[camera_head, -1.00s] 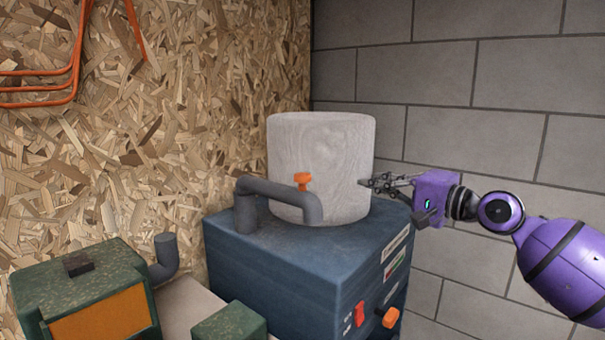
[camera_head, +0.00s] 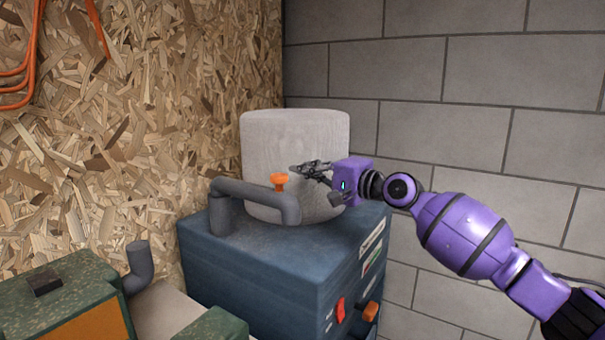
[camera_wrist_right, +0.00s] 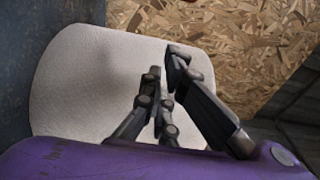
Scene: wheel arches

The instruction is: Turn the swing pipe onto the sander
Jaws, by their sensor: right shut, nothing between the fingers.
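The grey swing pipe (camera_head: 245,193) stands on the blue machine (camera_head: 265,270) and bends across its top, in front of a pale drum (camera_head: 270,140). An orange knob (camera_head: 279,181) sits on the pipe near its free end. A green machine (camera_head: 60,305) with an orange panel stands at lower left, with an upturned grey pipe stub (camera_head: 140,268) beside it; I cannot tell whether this is the sander. My right gripper (camera_head: 296,169) is shut and empty, a little right of the knob and in front of the drum. My left gripper is out of view.
A chipboard wall (camera_head: 150,130) is behind on the left and a grey block wall (camera_head: 450,100) on the right. Red and orange controls (camera_head: 371,311) sit on the blue machine's front. The wrist view shows the drum's pale top (camera_wrist_right: 85,90) below the fingers.

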